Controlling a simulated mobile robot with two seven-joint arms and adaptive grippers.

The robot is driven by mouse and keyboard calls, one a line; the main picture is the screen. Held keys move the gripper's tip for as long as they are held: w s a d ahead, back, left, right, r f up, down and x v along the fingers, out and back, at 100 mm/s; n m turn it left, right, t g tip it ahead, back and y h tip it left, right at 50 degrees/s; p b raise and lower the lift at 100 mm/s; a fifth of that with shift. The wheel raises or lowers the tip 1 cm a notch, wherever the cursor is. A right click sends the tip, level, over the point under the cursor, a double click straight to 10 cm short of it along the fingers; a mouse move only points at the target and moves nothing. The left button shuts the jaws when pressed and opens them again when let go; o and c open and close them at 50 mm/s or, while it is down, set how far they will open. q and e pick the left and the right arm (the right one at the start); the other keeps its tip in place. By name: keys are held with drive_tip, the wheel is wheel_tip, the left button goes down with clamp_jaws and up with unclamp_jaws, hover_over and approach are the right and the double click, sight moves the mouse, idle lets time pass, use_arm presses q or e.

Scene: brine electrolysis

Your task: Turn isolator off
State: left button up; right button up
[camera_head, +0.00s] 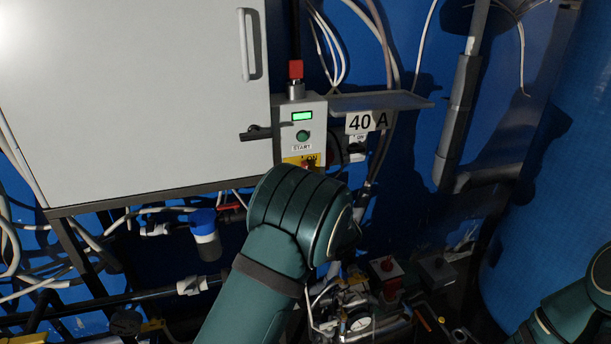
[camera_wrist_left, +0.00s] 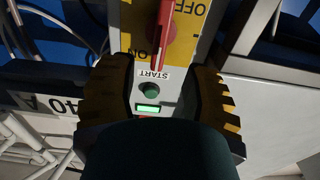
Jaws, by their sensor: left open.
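The isolator is a red rotary handle (camera_wrist_left: 163,30) on a yellow plate (camera_wrist_left: 182,42) marked ON and OFF. In the left wrist view it appears upside down, its narrow end beside the ON mark. In the head view only the top of the yellow plate (camera_head: 291,160) and a bit of the handle show above my left arm. My left gripper (camera_wrist_left: 167,72) is open and empty, its fingers apart on either side of the box in the wrist picture. The handle lies beyond the fingertips; the distance is unclear. My left arm hides this gripper in the head view. My right gripper is out of view.
The grey control box (camera_head: 288,131) carries a green START button (camera_head: 303,135) and a lit green display (camera_head: 302,116). A large grey cabinet (camera_head: 130,95) stands left of it. A "40 A" sign (camera_head: 367,122), a shelf (camera_head: 385,102), cables and pipes crowd the right.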

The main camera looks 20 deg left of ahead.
use_arm(q)
drive_tip(key=x, duration=0.7)
drive_tip(key=shift+w+a, duration=0.1)
drive_tip(key=shift+w, duration=0.1)
clamp_jaws()
